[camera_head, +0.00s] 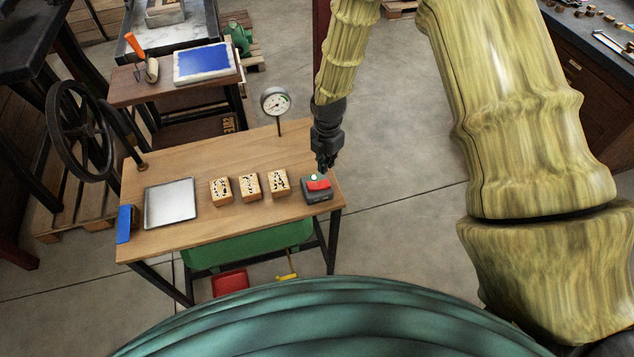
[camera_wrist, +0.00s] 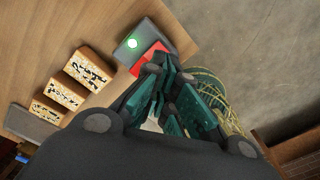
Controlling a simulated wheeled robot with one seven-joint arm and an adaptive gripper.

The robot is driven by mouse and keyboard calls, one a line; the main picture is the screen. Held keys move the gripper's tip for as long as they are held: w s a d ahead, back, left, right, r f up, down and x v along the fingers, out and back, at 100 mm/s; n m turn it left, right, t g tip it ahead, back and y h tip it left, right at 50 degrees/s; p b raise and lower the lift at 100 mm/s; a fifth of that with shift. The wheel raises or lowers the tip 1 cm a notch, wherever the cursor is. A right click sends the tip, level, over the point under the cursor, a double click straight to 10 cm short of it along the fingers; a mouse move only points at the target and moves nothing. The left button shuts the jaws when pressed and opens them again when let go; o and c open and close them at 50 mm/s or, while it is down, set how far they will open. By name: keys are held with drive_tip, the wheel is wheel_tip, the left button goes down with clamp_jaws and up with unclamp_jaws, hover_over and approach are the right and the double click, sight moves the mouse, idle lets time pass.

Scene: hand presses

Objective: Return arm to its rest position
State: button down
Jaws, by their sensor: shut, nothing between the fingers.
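My gripper (camera_head: 323,165) is shut with nothing in it. In the head view it points down just above the small grey box with a red button (camera_head: 317,184) at the right end of the wooden table (camera_head: 215,160). In the wrist view my gripper's dark green fingers (camera_wrist: 165,105) come together in front of the red button (camera_wrist: 147,62) and partly hide it. I cannot tell whether the fingertips touch the button. My arm reaches down from the top of the head view.
Three patterned blocks (camera_head: 249,186) stand in a row left of the box. A metal tray (camera_head: 171,203), a blue block (camera_head: 125,223), a handwheel (camera_head: 80,130) and a dial gauge (camera_head: 276,102) are also at the table. Open floor (camera_head: 400,150) lies to its right.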

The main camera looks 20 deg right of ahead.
idle(0.4)
drive_tip(key=s+f+m+y+b, duration=0.1)
drive_tip(key=s+f+m+b, duration=0.3)
drive_tip(key=s+f+m, duration=1.05)
drive_tip(key=s+d+f+m+b, duration=0.1)
drive_tip(key=s+m, duration=0.4)
drive_tip(key=s, duration=0.6)
drive_tip(key=s+d+f+m+h+b, duration=0.1)
drive_tip(key=s+f+m, duration=0.4)
drive_tip(key=s, duration=0.5)
drive_tip(key=shift+s+d+f+b, duration=0.2)
drive_tip(key=shift+s+d+b, duration=0.2)
drive_tip(key=shift+d+b, duration=0.4)
